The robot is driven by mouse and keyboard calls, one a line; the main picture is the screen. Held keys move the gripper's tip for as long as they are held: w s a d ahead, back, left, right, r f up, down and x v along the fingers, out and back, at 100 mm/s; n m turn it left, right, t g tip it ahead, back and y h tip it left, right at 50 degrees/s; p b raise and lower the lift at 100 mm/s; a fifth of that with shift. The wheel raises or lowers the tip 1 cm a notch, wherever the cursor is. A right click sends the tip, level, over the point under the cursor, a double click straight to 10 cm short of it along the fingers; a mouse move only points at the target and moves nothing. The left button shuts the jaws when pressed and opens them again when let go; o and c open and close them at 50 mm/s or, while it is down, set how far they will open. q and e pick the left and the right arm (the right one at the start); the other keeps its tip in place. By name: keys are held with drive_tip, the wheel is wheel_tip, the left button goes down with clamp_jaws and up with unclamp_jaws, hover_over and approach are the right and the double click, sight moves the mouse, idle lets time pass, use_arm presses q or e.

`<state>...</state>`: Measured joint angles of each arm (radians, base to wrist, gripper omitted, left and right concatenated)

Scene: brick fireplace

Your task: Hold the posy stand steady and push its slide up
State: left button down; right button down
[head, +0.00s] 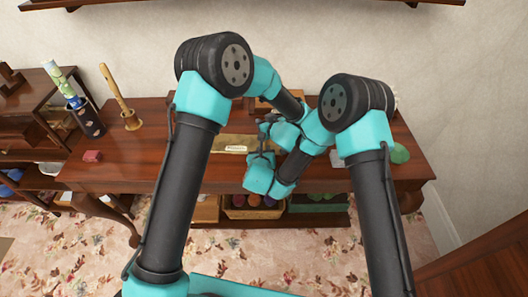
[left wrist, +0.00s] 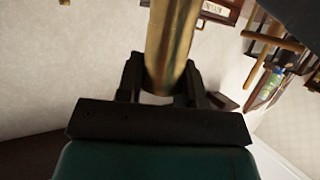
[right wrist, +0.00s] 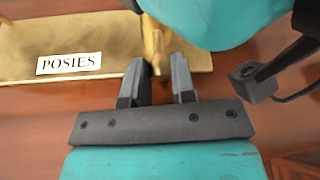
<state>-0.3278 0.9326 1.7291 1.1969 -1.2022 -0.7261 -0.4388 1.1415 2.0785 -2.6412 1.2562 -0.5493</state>
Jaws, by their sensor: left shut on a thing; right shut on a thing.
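The brass posy stand stands on the wooden table, its flat base (head: 225,141) bearing a POSIES label. The base (right wrist: 100,40) also shows in the right wrist view. My left gripper (head: 265,127) is shut on a round brass tube (left wrist: 170,45), clear between its fingers in the left wrist view. My right gripper (head: 262,153) is lower, by the base; in the right wrist view its fingers (right wrist: 163,75) are closed on a part of the stand mostly hidden from sight. A brass upright (right wrist: 154,42) shows at its fingertips. My arms hide the stand's upper part and slide.
A wooden mallet-like piece (head: 120,97), a dark holder (head: 88,122) and a small red block (head: 92,156) are at the table's left. A green item (head: 400,154) lies at the right. A basket (head: 250,207) is on the shelf below. My two arms are close together.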

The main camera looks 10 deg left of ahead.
sight(264, 146)
drive_tip(key=shift+r, duration=1.75)
drive_tip(key=c, duration=0.9)
unclamp_jaws()
drive_tip(key=shift+c, duration=0.2)
drive_tip(key=v, duration=1.2)
use_arm(q)
drive_tip(key=c, duration=0.7)
unclamp_jaws()
